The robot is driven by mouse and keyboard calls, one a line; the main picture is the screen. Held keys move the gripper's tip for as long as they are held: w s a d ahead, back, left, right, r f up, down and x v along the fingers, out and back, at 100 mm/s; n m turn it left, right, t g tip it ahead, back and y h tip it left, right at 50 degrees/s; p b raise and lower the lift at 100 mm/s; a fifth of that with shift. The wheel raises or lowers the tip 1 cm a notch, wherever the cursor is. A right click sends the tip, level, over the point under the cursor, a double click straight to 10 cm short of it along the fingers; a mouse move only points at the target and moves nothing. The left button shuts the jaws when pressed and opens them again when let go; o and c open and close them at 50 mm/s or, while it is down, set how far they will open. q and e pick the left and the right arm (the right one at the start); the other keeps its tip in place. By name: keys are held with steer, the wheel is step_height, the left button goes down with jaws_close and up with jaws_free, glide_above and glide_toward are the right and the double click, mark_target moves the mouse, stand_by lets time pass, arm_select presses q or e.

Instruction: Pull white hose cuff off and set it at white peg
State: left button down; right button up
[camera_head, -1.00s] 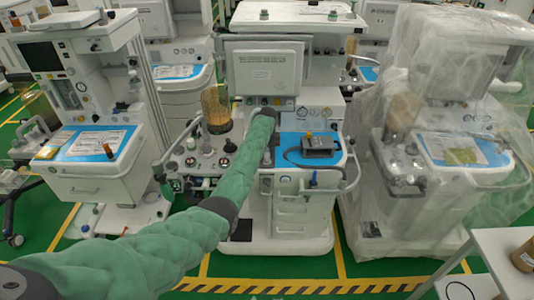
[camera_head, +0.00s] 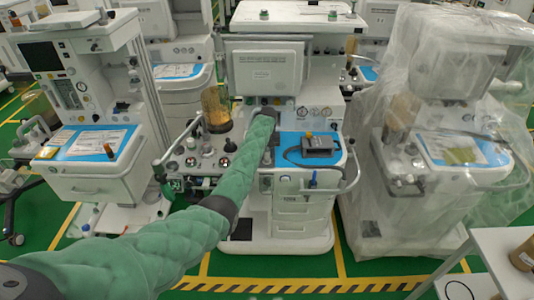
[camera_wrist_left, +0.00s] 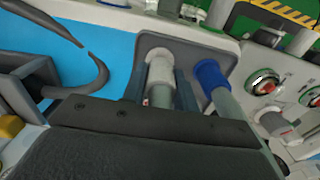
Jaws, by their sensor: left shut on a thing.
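In the left wrist view my left gripper (camera_wrist_left: 160,94) is shut on the white hose cuff (camera_wrist_left: 160,72), with a dark finger on each side of it. The cuff is in front of a grey recessed panel (camera_wrist_left: 190,50); I cannot tell whether it still touches the port there. A blue hose cuff (camera_wrist_left: 211,74) with a grey-green hose is just right of the gripper. In the head view my green left arm reaches the middle machine, and its far end hides the gripper and the cuff. I cannot make out the white peg with certainty. My right gripper is not in view.
The middle machine has a blue worktop (camera_head: 297,140) with a dark box (camera_head: 318,145) and cable on it. A canister of amber granules (camera_head: 216,108) stands left of my arm. A plastic-covered machine (camera_head: 440,130) is to the right, another machine (camera_head: 85,100) to the left.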

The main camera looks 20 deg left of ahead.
mark_target(267, 150)
arm_select(q)
steer(key=shift+f+b, duration=0.45)
steer(key=shift+f, duration=0.45)
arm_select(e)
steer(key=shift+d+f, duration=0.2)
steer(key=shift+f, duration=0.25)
arm_select(q)
steer(key=c, duration=1)
jaws_free()
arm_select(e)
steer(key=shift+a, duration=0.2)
arm_select(q)
steer(key=shift+r+b, duration=0.45)
steer(key=shift+r, duration=0.1)
step_height(267, 150, up, 4)
steer(key=shift+b, duration=0.9)
steer(key=shift+r+b, duration=0.3)
steer(key=shift+r, duration=1.05)
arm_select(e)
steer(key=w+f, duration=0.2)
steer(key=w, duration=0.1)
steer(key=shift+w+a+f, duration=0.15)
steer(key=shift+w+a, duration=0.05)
